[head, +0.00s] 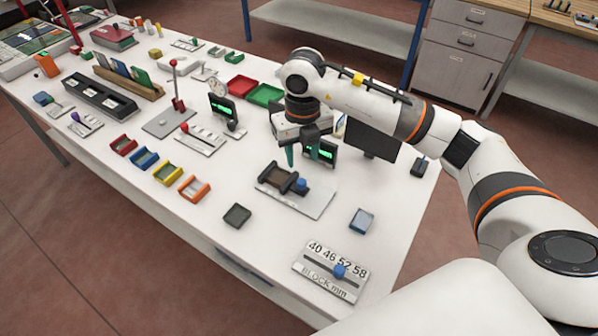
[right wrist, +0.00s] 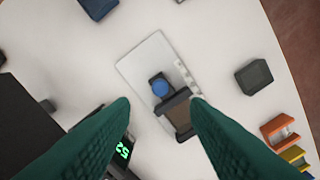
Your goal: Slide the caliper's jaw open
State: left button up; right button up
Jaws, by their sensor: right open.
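The caliper seems to be the device with dark jaws (head: 276,178) and a blue knob (head: 301,183) on a pale plate (head: 315,205). In the right wrist view the blue knob (right wrist: 160,88) shows between my fingertips, with a dark-framed brownish piece (right wrist: 180,115) beside it on the plate (right wrist: 145,60). My right gripper (head: 301,150) is open and empty, pointing down above and behind the device. Its green fingers also frame the right wrist view (right wrist: 158,103). The gap between the jaws is too small to judge. My left gripper is out of view.
A display with green digits (head: 320,152) stands close behind the caliper. A plate marked 40 46 52 58 BLOCK mm (head: 318,283) lies at the front. A dark block (head: 237,215), a blue-grey block (head: 362,220) and an orange holder (head: 194,188) stand around. Bare table lies between them.

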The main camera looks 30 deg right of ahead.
aim_at(302, 181)
notch_tip(302, 181, down, 4)
jog(key=shift+r+p, duration=0.15)
jog(key=shift+p, duration=0.25)
notch_tip(302, 181, down, 4)
jog(key=shift+w+f+p, duration=0.1)
jog(key=shift+p, duration=0.3)
jog(key=shift+f, duration=0.65)
jog(key=shift+c, duration=0.7)
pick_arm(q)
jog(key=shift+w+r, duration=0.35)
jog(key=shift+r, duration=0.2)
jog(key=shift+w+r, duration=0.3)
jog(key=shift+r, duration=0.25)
pick_arm(e)
grip_shut()
